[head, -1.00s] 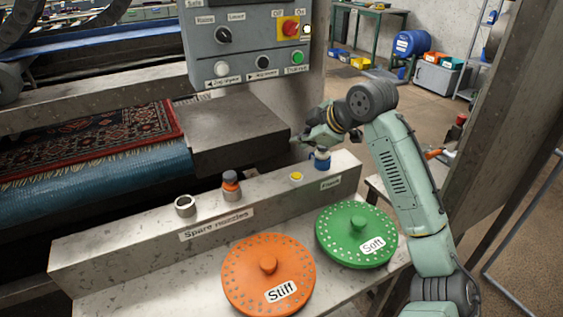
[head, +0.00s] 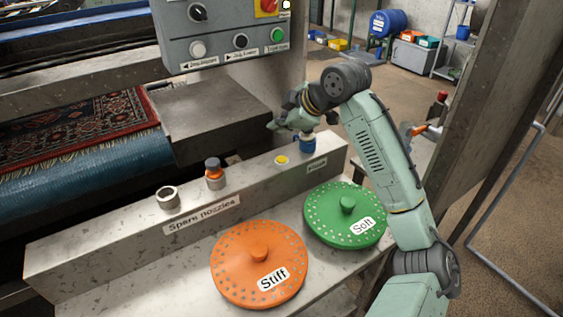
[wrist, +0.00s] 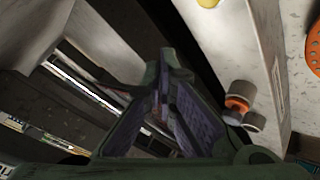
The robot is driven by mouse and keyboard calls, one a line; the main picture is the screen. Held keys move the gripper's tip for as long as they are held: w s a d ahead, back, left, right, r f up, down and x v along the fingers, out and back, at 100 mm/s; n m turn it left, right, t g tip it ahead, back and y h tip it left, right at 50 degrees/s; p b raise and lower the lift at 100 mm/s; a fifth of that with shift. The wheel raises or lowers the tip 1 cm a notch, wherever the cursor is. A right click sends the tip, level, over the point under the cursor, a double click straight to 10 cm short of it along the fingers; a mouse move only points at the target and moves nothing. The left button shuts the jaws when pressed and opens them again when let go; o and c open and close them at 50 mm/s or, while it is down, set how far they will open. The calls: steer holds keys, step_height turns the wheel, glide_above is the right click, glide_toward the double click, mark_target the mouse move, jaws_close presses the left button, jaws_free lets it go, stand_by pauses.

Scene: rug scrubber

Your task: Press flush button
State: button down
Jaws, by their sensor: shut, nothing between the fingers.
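A yellow button (head: 281,160) sits on top of the grey metal ledge (head: 105,247), near its right end. It also shows at the top edge of the wrist view (wrist: 208,2). A small label (head: 316,164) on the ledge front is near it, too blurred to read surely. My gripper (head: 274,124) is shut and empty. It is above and behind the yellow button in the head view, apart from it, pointing left. In the wrist view my gripper (wrist: 165,72) hangs over the dark gap beside the ledge.
An orange nozzle (head: 214,175) and a grey nozzle ring (head: 168,198) stand further left. The control panel (head: 215,45) hangs behind. Orange (head: 232,285) and green (head: 330,228) discs lie in front.

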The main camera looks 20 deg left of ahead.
mark_target(280, 160)
step_height(280, 160, down, 7)
steer(key=b, duration=0.4)
stand_by(1.3)
steer(key=shift+f+b, duration=0.35)
steer(key=shift+f, duration=0.05)
steer(key=shift+f, duration=0.45)
stand_by(0.5)
steer(key=shift+r+p, duration=0.45)
steer(key=shift+r, duration=0.4)
step_height(280, 160, up, 5)
steer(key=p, duration=0.4)
steer(key=shift+r, duration=0.1)
